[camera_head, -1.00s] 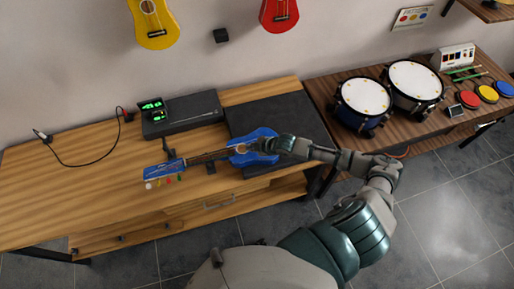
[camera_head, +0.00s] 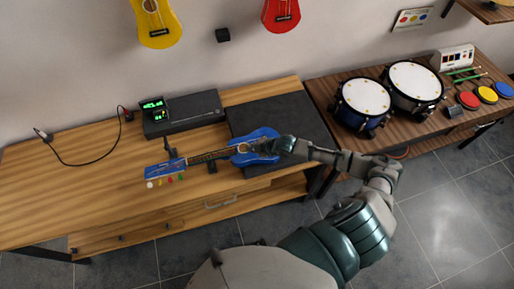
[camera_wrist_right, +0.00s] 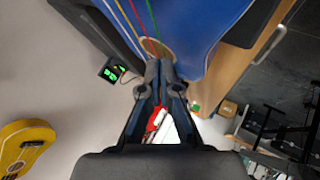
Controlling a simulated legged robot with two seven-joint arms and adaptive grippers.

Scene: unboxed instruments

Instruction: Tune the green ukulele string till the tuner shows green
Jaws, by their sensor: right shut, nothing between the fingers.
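The blue ukulele (camera_head: 248,157) lies on the wooden bench, its neck pointing left to a headstock (camera_head: 165,170) with coloured pegs. The green peg (camera_head: 181,178) is the rightmost of these. The tuner (camera_head: 153,105) behind it has green marks lit on a dark display, too small to read. It also shows in the right wrist view (camera_wrist_right: 111,72). My right gripper (camera_head: 275,146) is at the ukulele's body. In the right wrist view, its fingers (camera_wrist_right: 166,68) are shut and empty by the sound hole, near the green string (camera_wrist_right: 132,27). I cannot tell whether they touch it. My left gripper is out of view.
A black box (camera_head: 190,117) stands behind the neck. A dark mat (camera_head: 275,110) lies under the ukulele's body. Drums (camera_head: 415,82) stand on the side table at right. A cable (camera_head: 85,163) curves across the bench at left, where the front is clear.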

